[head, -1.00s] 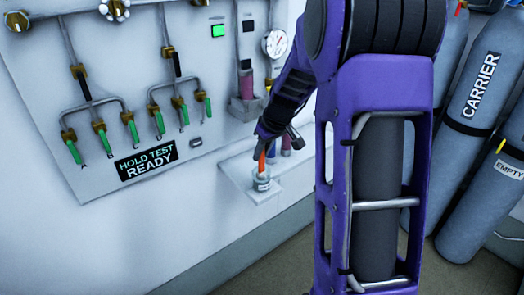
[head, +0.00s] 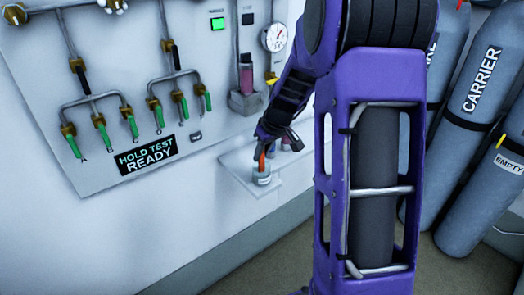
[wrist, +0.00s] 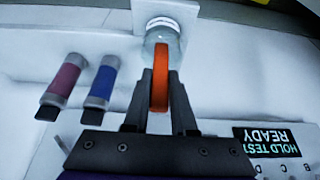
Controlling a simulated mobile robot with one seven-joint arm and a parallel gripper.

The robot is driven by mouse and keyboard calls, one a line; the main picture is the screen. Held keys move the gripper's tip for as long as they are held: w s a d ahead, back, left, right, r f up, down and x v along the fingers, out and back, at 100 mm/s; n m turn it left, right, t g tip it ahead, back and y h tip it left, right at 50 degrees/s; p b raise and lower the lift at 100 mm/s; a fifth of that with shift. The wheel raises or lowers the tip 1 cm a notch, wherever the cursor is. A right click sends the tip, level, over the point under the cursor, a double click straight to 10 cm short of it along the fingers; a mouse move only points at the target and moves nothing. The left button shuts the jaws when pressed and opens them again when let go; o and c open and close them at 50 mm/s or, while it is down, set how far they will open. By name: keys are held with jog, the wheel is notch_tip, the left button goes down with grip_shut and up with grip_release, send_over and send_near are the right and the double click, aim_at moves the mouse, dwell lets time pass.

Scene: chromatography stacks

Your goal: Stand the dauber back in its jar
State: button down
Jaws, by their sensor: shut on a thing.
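The dauber is an orange stick. In the head view the orange dauber (head: 262,160) stands roughly upright with its lower end at the mouth of a small pale jar (head: 262,178) on a white shelf. My gripper (head: 265,148) is around its upper part. In the wrist view my gripper (wrist: 160,88) is shut on the orange dauber (wrist: 160,75), whose far end meets the clear, pale-topped jar (wrist: 162,32). I cannot tell how deep its lower end sits, as the jar rim and fingers cover it.
The white shelf (head: 236,172) juts from the panel, with the HOLD TEST READY sign (head: 146,156) to the left. Grey gas cylinders (head: 482,100) stand at right.

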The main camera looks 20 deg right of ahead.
jog(key=shift+c, duration=1.3)
grip_release()
jog(key=shift+r+p, duration=2.1)
jog(key=shift+r, duration=1.4)
